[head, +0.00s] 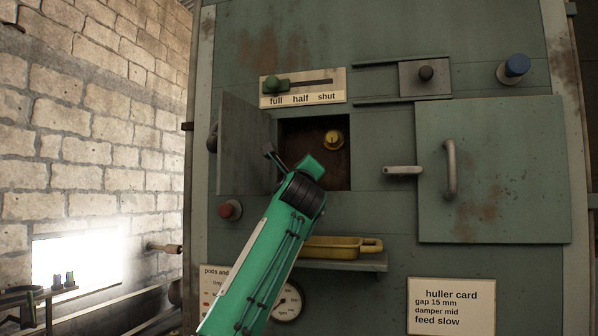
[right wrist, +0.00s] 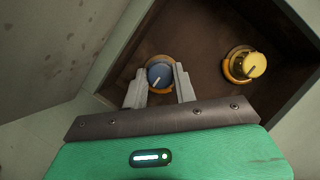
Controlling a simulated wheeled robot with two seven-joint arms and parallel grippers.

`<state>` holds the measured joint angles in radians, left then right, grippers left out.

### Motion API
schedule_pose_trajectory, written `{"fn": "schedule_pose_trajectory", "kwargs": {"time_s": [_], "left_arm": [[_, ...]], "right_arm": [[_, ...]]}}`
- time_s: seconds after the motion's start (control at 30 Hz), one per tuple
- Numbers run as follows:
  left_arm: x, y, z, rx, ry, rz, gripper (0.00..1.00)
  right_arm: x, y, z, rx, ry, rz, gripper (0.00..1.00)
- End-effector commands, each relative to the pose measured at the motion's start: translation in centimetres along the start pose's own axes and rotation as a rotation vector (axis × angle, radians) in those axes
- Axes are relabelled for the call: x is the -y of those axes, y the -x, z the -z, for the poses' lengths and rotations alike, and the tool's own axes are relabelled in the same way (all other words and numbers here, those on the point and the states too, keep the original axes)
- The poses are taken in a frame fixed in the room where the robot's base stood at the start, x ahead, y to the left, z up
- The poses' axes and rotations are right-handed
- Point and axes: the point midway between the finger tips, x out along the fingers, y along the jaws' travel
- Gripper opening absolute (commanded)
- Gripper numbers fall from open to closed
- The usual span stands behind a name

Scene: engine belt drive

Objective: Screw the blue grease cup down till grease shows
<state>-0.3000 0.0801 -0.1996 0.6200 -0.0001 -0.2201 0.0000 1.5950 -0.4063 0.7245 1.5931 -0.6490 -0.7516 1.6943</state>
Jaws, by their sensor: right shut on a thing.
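The blue grease cup (right wrist: 160,73) sits in the dark recess in the right wrist view. It has a pale pointer mark on its face and an orange-yellow ring partly showing around its base. My right gripper (right wrist: 158,80) is shut on it, with one finger on each side. In the head view my green right arm reaches to the recess, and its hand (head: 306,172) hides the blue cup. A yellow cup (right wrist: 253,65) stands to the right, apart from the gripper; it also shows in the head view (head: 333,140). My left gripper is not in view.
An open door (head: 245,145) borders the recess on the left. A larger panel with a handle (head: 490,170) is at right. A yellow tray (head: 335,247) sits on a shelf below. A blue knob (head: 517,65) and a red knob (head: 230,210) stick out from the machine.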

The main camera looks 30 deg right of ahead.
Motion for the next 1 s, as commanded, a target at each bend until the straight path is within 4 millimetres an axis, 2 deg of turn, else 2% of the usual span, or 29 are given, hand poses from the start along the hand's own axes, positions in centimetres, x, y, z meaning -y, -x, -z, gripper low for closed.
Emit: {"fn": "schedule_pose_trajectory", "kwargs": {"time_s": [0.5,0.53,0.63,1.0], "left_arm": [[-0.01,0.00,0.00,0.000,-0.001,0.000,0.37],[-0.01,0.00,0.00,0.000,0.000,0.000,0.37],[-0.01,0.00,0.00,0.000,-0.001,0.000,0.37],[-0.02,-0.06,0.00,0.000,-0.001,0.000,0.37]], "right_arm": [[-0.35,-0.03,0.30,-0.006,-0.016,0.002,0.05],[-0.35,-0.03,0.30,-0.006,-0.016,0.002,0.32],[-0.32,-0.03,0.25,-0.005,-0.016,0.002,0.50],[-0.26,-0.03,0.18,-0.003,-0.006,-0.001,0.50]]}}
